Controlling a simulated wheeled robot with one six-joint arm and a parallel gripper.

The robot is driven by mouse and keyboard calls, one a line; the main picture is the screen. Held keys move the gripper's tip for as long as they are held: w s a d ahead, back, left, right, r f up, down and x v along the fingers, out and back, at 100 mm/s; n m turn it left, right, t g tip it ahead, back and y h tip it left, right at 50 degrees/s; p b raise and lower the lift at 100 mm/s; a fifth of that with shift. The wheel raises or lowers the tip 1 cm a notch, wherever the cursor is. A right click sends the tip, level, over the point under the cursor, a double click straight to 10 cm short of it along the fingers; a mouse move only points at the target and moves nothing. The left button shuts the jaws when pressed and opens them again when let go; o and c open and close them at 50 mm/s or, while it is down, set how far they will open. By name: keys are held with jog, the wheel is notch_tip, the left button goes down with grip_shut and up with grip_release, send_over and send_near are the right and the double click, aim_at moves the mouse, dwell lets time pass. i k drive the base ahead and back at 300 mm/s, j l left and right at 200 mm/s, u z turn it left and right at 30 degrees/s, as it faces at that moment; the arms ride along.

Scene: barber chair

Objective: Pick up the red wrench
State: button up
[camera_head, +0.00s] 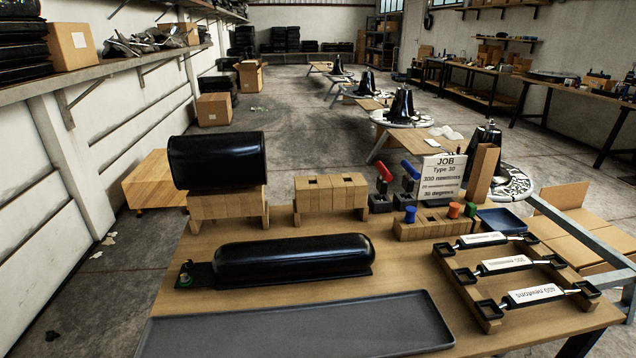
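I cannot tell which, if either, is the red wrench. Three dark bar-shaped tools with white labels lie across a wooden rack at the right: a back one (483,239), a middle one (505,264) and a front one (535,294). No red shows clearly on these. My gripper is not in view.
A wooden block (430,231) carries blue (410,215), red (454,210) and green (470,209) pieces. A job sign (440,178) stands behind it. A long black padded piece (292,258) and an empty grey tray (295,330) fill the table's left and front.

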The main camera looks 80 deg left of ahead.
aim_at(382, 186)
jog(key=u, duration=2.3)
jog(key=i+l, duration=0.05)
